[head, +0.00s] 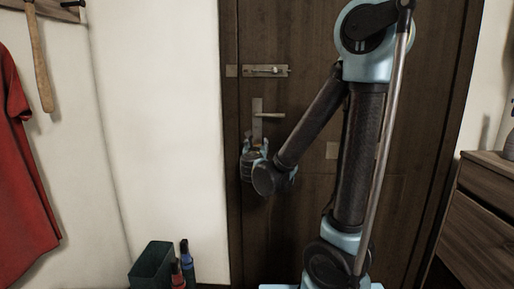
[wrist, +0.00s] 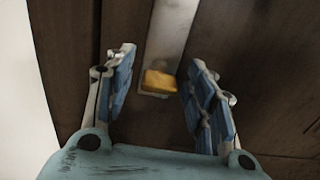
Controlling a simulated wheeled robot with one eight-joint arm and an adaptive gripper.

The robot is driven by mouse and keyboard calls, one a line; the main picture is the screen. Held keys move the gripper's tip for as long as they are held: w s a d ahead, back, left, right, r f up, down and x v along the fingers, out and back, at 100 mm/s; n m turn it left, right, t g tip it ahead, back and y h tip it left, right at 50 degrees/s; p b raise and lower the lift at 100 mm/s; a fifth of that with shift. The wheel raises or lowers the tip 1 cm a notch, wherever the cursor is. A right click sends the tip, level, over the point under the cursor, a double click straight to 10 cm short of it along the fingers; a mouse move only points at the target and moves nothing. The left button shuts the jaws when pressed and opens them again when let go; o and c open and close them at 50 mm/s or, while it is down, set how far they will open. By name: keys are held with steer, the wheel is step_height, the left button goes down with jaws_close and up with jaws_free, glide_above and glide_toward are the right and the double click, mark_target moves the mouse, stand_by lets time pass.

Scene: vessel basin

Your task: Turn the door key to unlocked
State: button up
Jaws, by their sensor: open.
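The brown wooden door (head: 300,215) stands behind my arm. A metal lock plate with a lever handle (head: 268,115) is on its left side. In the wrist view the lower part of the plate (wrist: 172,30) shows, with a yellow-orange key (wrist: 159,81) at its lower end. My gripper (wrist: 160,75) is open, with one finger on each side of the key and a gap to each. In the head view my gripper (head: 255,143) is just below the lever handle, and the key is hidden there.
A metal bolt (head: 265,71) is on the door above the handle. A green bin (head: 151,267) and bottles (head: 186,262) stand on the floor at left. A red garment (head: 22,160) hangs at far left. A wooden drawer unit (head: 490,205) is at right.

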steer(key=shift+w, duration=0.35)
steer(key=shift+d, duration=0.1)
steer(key=c, duration=1.1)
